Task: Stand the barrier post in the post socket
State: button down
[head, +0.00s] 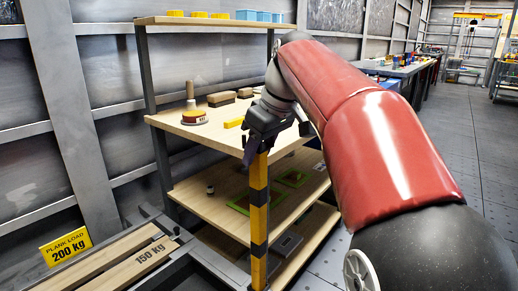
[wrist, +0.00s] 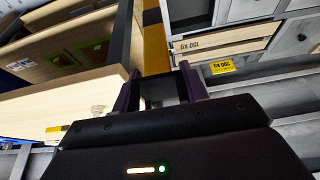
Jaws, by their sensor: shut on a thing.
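The barrier post (head: 259,220) is yellow with black bands and hangs close to upright in the head view, in front of the shelf unit. Its lower end reaches the bottom edge of that view, so I cannot tell what is beneath it. My gripper (head: 257,150) is shut on its top end. In the wrist view, my gripper (wrist: 161,88) has its two fingers on either side of the post (wrist: 156,48), which runs away from the camera. I cannot make out the post socket in either view.
The wooden shelf unit (head: 215,135) stands right behind the post, carrying blocks, a round-based item (head: 193,115) and green frames (head: 293,178). Planks marked 150 kg (head: 140,265) lie in a grey frame at lower left, near a yellow plank-load sign (head: 65,246). Open floor (head: 475,150) lies at right.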

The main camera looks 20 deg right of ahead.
jog(key=c, duration=0.7)
grip_release()
